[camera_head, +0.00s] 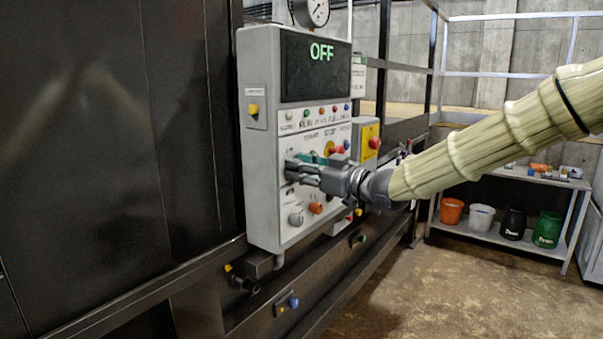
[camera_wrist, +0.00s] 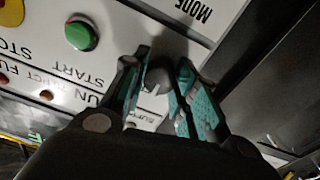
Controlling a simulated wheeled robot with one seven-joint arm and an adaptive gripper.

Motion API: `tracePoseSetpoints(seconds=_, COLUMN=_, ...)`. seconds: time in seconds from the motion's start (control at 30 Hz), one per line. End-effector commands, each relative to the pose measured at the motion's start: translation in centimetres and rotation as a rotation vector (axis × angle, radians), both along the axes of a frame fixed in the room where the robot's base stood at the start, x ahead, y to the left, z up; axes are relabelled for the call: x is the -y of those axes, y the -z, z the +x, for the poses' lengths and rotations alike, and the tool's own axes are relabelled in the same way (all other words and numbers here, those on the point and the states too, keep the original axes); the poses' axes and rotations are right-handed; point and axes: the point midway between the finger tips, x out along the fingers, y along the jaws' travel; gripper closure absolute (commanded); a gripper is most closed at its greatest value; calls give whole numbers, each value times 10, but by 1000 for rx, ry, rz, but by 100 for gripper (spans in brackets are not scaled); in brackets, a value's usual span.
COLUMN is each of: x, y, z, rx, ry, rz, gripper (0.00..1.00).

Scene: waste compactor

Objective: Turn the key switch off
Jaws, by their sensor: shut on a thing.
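The control panel (camera_head: 262,190) is a light grey box whose dark display (camera_head: 316,68) reads OFF in green. My gripper (camera_head: 291,168) reaches it from the right, fingers against the left part of its front face. In the wrist view, the teal-padded fingers of my gripper (camera_wrist: 164,66) stand on either side of a small grey key switch (camera_wrist: 157,78) and are shut on it. The fingers hide most of the switch, so its exact angle cannot be told. In the head view the switch is hidden behind my gripper.
A green START button (camera_wrist: 81,34) lies close to the fingers in the wrist view. A yellow box with a red button (camera_head: 368,143) is right of the panel. A shelf holds several buckets, one orange (camera_head: 451,212). The floor (camera_head: 430,290) in front is clear.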

Motion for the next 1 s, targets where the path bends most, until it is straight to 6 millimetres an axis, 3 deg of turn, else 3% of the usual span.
tracePoseSetpoints(seconds=0.47, x=0, y=1, z=0, rx=8, ry=1, rz=-9, gripper=95)
tracePoseSetpoints(seconds=0.5, x=0, y=1, z=0, rx=8, ry=1, rz=-9, gripper=64)
tracePoseSetpoints(seconds=0.6, x=0, y=1, z=0, rx=9, ry=1, rz=-8, gripper=49)
tracePoseSetpoints(seconds=1.0, x=4, y=0, z=-2, rx=9, ry=1, rz=-6, gripper=49)
